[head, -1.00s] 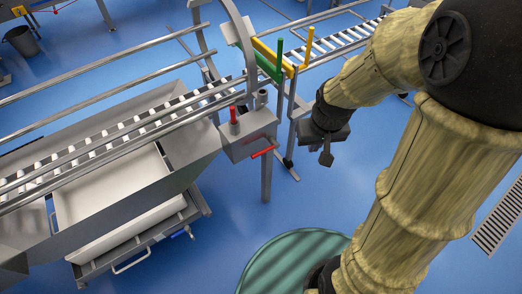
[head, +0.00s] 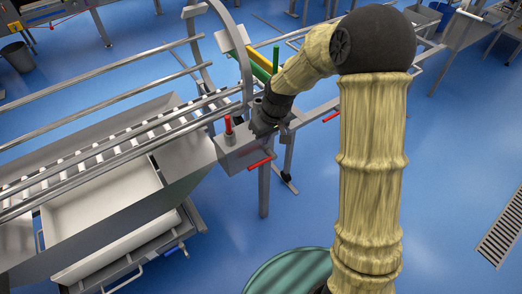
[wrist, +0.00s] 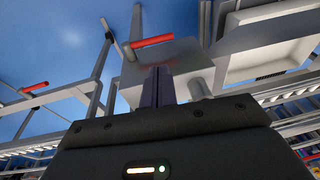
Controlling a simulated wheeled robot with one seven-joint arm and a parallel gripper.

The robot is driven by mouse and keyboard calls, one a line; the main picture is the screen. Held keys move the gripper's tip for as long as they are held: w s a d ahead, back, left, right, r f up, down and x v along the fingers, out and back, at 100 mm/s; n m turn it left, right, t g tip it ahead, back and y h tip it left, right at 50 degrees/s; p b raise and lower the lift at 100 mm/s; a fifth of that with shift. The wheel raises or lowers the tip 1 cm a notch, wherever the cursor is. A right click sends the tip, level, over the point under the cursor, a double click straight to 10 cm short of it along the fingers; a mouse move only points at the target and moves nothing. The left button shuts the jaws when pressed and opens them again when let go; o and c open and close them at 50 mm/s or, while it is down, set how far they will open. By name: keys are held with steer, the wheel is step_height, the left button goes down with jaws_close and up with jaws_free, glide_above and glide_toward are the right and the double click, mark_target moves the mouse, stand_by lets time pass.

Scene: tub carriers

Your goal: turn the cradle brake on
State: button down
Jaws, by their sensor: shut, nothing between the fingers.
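A grey box (head: 236,154) at the near end of the roller cradle carries an upright red handle (head: 228,125) on top and a horizontal red handle (head: 260,162) low on its front side. I cannot tell which is the cradle brake. My gripper (head: 258,130) is at the right side of the box top, right of the upright handle. In the wrist view my gripper (wrist: 159,72) is shut and empty, its fingers pointing at the grey box. A red handle (wrist: 152,41) shows just beyond the fingertips, apart from them. Whether the fingers touch the box is unclear.
A roller cradle (head: 110,150) with steel rails and a pale tub below lies at left. Another red handle (head: 331,116) is on a frame to the right.

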mark_target(255, 166)
steer(key=b+x, duration=0.2)
steer(key=x, duration=1.1)
steer(key=shift+f+b, duration=0.3)
steer(key=shift+b, duration=0.05)
steer(key=shift+s+a+f, duration=0.15)
steer(key=shift+f, duration=0.5)
steer(key=shift+s+a+f, duration=0.1)
steer(key=shift+s+f, duration=0.05)
steer(key=shift+r+p, duration=0.45)
steer(key=shift+r, duration=0.05)
steer(key=p+v, duration=0.4)
steer(key=v, duration=0.9)
steer(key=shift+s+a+r, duration=0.25)
steer(key=shift+a+r, duration=0.1)
steer(key=shift+r, duration=0.05)
